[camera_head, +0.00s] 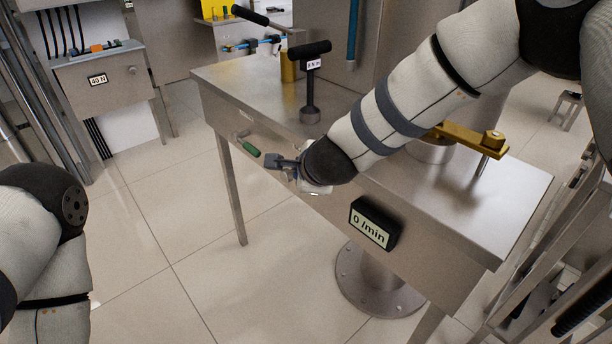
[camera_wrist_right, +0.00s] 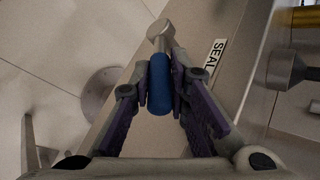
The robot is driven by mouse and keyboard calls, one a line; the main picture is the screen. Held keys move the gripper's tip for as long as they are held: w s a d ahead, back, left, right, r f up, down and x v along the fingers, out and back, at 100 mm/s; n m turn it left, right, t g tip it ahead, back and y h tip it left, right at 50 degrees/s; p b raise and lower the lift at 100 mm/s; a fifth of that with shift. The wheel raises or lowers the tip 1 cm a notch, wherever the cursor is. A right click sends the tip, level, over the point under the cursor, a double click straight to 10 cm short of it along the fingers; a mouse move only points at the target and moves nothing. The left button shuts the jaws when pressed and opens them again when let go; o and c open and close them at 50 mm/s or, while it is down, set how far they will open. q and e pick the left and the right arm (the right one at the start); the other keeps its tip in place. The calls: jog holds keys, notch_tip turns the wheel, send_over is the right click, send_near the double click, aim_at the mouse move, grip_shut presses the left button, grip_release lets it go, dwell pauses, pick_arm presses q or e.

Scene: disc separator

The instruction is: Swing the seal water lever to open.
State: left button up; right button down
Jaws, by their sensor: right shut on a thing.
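The seal water lever (camera_wrist_right: 159,84) has a blue grip on a metal stem, in the middle of the right wrist view. Its stem runs to a round metal pivot on the table's front panel. A white label (camera_wrist_right: 217,60) reading "SEAL" is beside it. My right gripper (camera_wrist_right: 160,72) is shut on the blue grip, one finger on each side. In the head view my right gripper (camera_head: 284,163) is at the front panel and hides the lever. My left arm shows at the left edge; its gripper is out of view.
A display (camera_head: 372,223) reading "0 /min" hangs further right. A black T-handled tool (camera_head: 309,80) stands on the steel table (camera_head: 235,88). Floor in front is clear.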

jog(key=shift+w+r, duration=0.15)
jog(key=shift+r, duration=0.05)
dwell(0.4)
jog(key=c, duration=1.8)
grip_release()
